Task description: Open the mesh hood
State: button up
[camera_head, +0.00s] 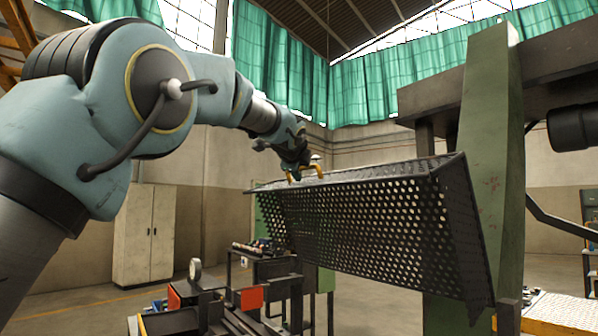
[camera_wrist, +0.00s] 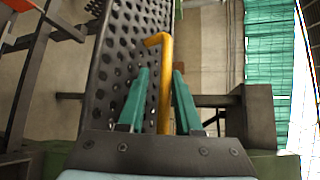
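The mesh hood (camera_head: 370,225) is a dark perforated-metal cover at the right of the head view, beside the green machine column. Its perforated front panel slopes and its side panel faces me. A yellow bar handle (camera_head: 318,170) shows at its upper edge. My gripper (camera_head: 297,169) is at this upper edge by the handle. In the wrist view, the bent yellow handle (camera_wrist: 167,85) runs between the two teal fingers of my gripper (camera_wrist: 160,72), nearer the right one. A gap shows on its left side, so the fingers look open around it. The mesh hood (camera_wrist: 120,60) lies behind them.
A green column (camera_head: 488,150) stands right of the hood. A dark bench with tools (camera_head: 265,265) and red blocks is below and left of it. A beige cabinet (camera_head: 146,235) stands at the back wall. Open floor shows between the cabinet and the bench.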

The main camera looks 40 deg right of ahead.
jog(key=shift+o, duration=0.5)
jog(key=shift+f, duration=0.1)
jog(key=shift+s+a, duration=0.2)
jog(key=b+v, duration=0.5)
jog(key=v, duration=0.5)
jog(key=shift+a, duration=0.2)
